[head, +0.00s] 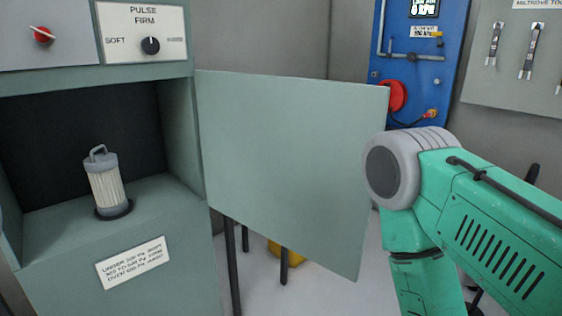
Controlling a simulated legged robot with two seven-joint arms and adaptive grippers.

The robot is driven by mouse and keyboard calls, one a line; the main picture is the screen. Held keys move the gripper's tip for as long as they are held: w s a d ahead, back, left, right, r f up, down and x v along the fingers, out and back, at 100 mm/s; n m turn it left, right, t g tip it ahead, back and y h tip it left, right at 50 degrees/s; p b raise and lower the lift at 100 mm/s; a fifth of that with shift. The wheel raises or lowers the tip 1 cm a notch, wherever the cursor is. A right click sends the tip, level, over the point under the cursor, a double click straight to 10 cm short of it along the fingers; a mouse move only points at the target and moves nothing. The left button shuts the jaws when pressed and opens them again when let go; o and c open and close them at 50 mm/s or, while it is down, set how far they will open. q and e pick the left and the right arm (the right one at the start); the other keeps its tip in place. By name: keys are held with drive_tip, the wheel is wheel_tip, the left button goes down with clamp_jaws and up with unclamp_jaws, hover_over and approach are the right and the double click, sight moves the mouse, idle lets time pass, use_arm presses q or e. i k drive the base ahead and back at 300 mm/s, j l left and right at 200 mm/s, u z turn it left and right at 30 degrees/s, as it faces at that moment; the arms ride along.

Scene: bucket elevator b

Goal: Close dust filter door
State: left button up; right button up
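The dust filter door (285,160) is a flat grey-green panel. It stands wide open, attached at the right side of the cabinet (190,130) and swung out to the right. The cabinet's compartment is open to view. A pleated filter cartridge (107,187) with a handle on top stands upright inside it on a dark round seat. My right arm comes in from the right, with its elbow joint close to the door's right edge. Whether it touches the door I cannot tell. My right gripper is out of view, and my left gripper is not in view either.
Above the compartment are a red knob (42,35) and a "PULSE FIRM" dial (150,45). A label plate (135,262) is below it. A blue panel (425,60) with pipes and a red round part (392,96) is behind the door. Tools hang on a grey board (520,60) at upper right.

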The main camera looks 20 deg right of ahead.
sight(282, 156)
drive_tip(key=i+l+u, duration=0.3)
drive_tip(key=l+u, duration=0.15)
drive_tip(key=l, duration=0.35)
drive_tip(key=i+l+u, duration=0.15)
drive_tip(key=l+u, duration=0.3)
drive_tip(key=l, duration=0.4)
drive_tip(key=l+u, duration=0.45)
drive_tip(key=l, duration=0.45)
